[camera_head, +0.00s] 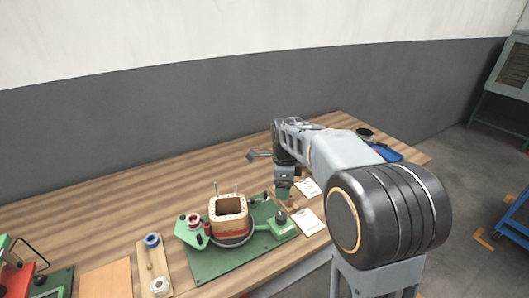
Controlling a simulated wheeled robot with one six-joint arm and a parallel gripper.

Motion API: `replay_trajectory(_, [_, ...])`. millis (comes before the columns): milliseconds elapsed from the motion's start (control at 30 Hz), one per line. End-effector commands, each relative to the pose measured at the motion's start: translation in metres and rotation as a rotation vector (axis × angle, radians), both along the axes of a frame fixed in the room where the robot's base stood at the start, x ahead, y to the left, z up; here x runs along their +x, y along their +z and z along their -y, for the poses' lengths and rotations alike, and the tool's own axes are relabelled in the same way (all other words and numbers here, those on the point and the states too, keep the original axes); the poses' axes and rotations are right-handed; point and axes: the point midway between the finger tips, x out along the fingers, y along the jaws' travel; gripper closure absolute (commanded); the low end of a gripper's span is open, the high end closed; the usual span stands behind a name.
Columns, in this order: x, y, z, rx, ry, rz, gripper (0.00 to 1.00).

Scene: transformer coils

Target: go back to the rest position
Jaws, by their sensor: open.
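My arm reaches from the right over the wooden workbench (90,213). My gripper (283,194) hangs down at its end, near the right side of the green coil fixture (215,268). It is open, with nothing seen in it; its fingertips are small and hard to make out. My arm hides part of the bench's right side.
A wooden board (151,258) with a blue-ringed spool (152,240) and a pale spool (159,286) lies left of the fixture. White cards (308,222) lie right of it. A red and green device (18,270) stands far left. A grey wall rises behind.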

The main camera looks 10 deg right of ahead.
Motion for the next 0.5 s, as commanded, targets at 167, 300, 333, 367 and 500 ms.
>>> replay_trajectory(167, [0.001,0.000,0.000,-0.001,0.092,0.004,0.32])
replay_trajectory(300, [0.000,-0.009,0.000,-0.003,0.378,0.012,0.32])
replay_trajectory(333, [-0.003,-0.015,0.000,-0.003,0.463,0.008,0.32])
replay_trajectory(367, [-0.008,-0.018,0.000,-0.003,0.553,0.006,0.32])
replay_trajectory(500, [-0.037,-0.025,0.000,-0.018,1.002,0.031,0.32])
